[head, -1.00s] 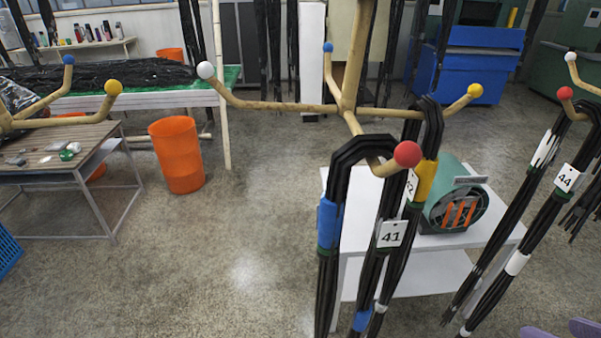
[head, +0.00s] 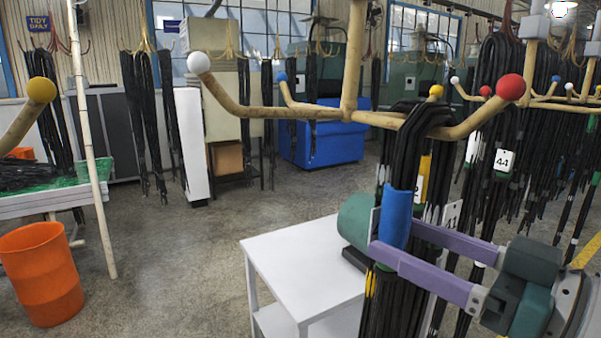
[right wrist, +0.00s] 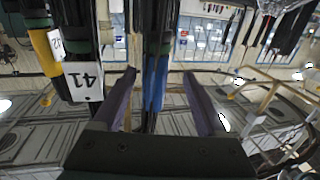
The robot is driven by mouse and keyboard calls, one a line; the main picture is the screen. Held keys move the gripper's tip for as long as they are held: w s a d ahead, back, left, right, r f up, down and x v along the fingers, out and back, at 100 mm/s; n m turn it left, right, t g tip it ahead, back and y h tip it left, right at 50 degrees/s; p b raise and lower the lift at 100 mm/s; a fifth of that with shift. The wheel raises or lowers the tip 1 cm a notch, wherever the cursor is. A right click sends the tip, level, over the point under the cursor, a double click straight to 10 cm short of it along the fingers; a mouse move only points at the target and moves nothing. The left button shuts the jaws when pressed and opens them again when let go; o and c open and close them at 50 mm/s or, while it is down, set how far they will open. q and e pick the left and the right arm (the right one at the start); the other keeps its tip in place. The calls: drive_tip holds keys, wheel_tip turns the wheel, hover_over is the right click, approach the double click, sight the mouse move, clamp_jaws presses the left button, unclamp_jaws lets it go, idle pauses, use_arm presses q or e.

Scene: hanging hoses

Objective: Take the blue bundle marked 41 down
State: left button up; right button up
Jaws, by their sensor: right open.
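The black hose bundle marked 41, with a blue band (head: 396,215), hangs over the wooden hook arm with the red ball (head: 511,87). Its white tag (head: 451,212) is partly hidden in the head view; the right wrist view shows it clearly as 41 (right wrist: 83,81). My right gripper (head: 393,232) is open, its purple fingers on either side of the blue-banded strand. The right wrist view also shows the blue band (right wrist: 155,82) between the spread fingers, with gaps beside it. The tag lies outside the fingers. My left gripper is not in view.
A yellow-banded bundle (head: 424,178) hangs just behind on the same rack. A white table (head: 300,255) with a green machine (head: 355,222) stands below. Bundle 44 (head: 503,161) and other hoses hang at right. An orange bin (head: 40,275) stands left; the floor between is clear.

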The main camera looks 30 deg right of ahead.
drive_tip(key=shift+w+a+r+p, duration=0.15)
drive_tip(key=shift+w+p, duration=0.15)
drive_tip(key=shift+w, duration=0.2)
drive_tip(key=x, duration=0.1)
drive_tip(key=p+x, duration=0.1)
drive_tip(key=x, duration=0.1)
drive_tip(key=p+x, duration=0.1)
drive_tip(key=shift+w, duration=0.35)
drive_tip(key=shift+c, duration=0.2)
clamp_jaws()
idle(0.6)
drive_tip(key=shift+r, duration=0.15)
